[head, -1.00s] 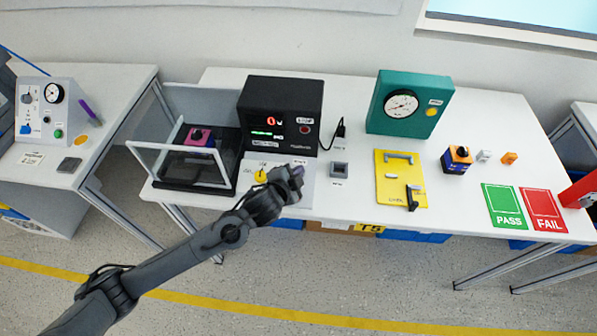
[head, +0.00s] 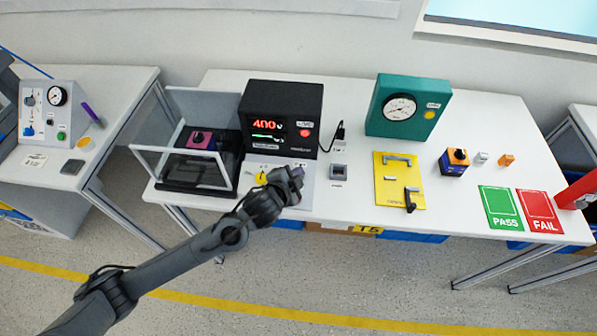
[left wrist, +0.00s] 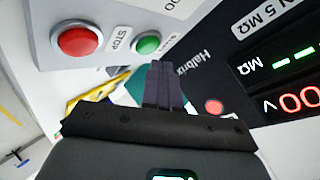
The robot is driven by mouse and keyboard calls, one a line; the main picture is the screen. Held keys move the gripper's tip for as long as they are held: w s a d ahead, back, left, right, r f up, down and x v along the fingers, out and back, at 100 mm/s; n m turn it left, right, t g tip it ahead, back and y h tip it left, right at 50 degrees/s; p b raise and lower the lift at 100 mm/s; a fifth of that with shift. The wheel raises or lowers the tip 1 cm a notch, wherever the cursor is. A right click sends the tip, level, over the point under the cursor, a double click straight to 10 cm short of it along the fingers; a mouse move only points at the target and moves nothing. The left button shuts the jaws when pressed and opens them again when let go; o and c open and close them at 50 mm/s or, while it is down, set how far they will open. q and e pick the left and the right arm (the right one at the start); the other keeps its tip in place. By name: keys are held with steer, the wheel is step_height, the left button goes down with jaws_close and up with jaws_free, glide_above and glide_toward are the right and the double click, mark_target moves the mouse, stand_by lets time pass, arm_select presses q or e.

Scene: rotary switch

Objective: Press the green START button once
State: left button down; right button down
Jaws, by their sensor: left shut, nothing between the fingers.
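The green START button (left wrist: 149,43) shows in the left wrist view on a light grey panel, beside the red STOP button (left wrist: 76,40). My left gripper (left wrist: 160,64) is shut and empty, its dark fingertips just below the green button in that picture. I cannot tell whether they touch it. In the head view my left gripper (head: 296,172) is over the right part of the light panel and hides the green button. The black tester (head: 280,112) behind it shows a lit red 400 and a lit red lamp. My right gripper is not in view.
A clear-walled box (head: 185,165) with a magenta block (head: 200,138) stands left of the tester. A grey socket block (head: 338,171), a yellow plate (head: 400,190) and a teal gauge box (head: 408,103) stand to the right.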

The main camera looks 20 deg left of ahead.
arm_select(q)
steer(key=shift+r, duration=0.15)
steer(key=r+p, duration=0.1)
steer(key=s+r+p, duration=0.1)
steer(key=r+p, duration=0.2)
steer(key=shift+s+d+r+p, duration=0.2)
steer(key=shift+s+r+p, duration=0.05)
steer(key=shift+r+p, duration=0.15)
steer(key=shift+f, duration=0.15)
stand_by(0.7)
